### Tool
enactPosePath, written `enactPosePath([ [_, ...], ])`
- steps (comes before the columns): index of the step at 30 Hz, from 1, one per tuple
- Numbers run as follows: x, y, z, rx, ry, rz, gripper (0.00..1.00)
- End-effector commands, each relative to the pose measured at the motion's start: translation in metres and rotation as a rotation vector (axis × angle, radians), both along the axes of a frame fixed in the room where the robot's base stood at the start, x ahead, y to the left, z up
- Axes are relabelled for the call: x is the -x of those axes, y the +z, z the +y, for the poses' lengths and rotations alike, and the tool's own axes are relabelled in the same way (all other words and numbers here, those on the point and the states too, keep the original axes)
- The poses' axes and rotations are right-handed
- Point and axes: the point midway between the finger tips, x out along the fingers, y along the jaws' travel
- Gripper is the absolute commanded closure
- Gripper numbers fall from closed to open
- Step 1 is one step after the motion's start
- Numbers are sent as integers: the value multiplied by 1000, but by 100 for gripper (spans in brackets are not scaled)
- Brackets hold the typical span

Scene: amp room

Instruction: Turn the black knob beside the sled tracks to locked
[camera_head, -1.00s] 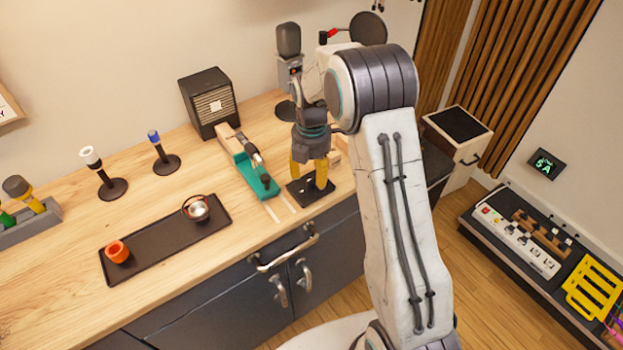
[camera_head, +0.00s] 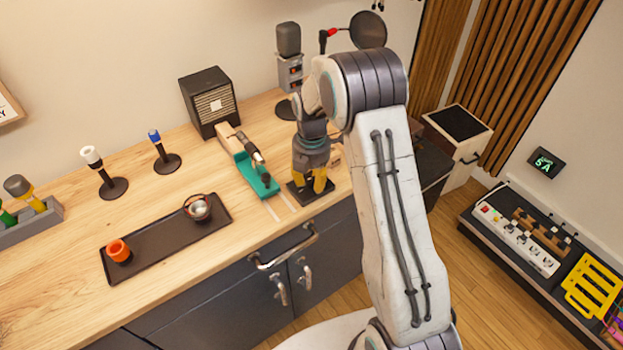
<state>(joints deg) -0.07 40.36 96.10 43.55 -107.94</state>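The black base plate (camera_head: 316,194) lies at the front edge of the wooden counter, just right of two pale sled tracks (camera_head: 278,204). My gripper (camera_head: 310,186) points down over this plate, its yellow fingertips low and close to it. The black knob cannot be made out; the fingers and wrist cover that spot. A dark gap shows between the fingers, but I cannot tell whether they touch the knob. The teal and wood sled (camera_head: 256,175) with a dark tool on top stands at the back end of the tracks, left of my gripper.
A black tray (camera_head: 160,243) with an orange cup (camera_head: 119,251) and a small metal bowl (camera_head: 198,208) lies to the left. A speaker (camera_head: 210,102) and a microphone (camera_head: 289,42) stand behind. Cabinet handles (camera_head: 285,250) stick out below the counter edge.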

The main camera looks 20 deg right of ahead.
Motion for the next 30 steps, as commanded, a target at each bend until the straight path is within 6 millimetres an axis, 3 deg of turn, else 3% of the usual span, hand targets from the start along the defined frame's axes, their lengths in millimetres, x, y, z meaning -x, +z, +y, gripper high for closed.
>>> enactPosePath([
  [9, 0, 0, 0, 0, 0, 0, 100],
  [20, 0, -1, 0, 0, -28, 0, 100],
  [30, 0, -2, 0, 0, -248, -1, 100],
])
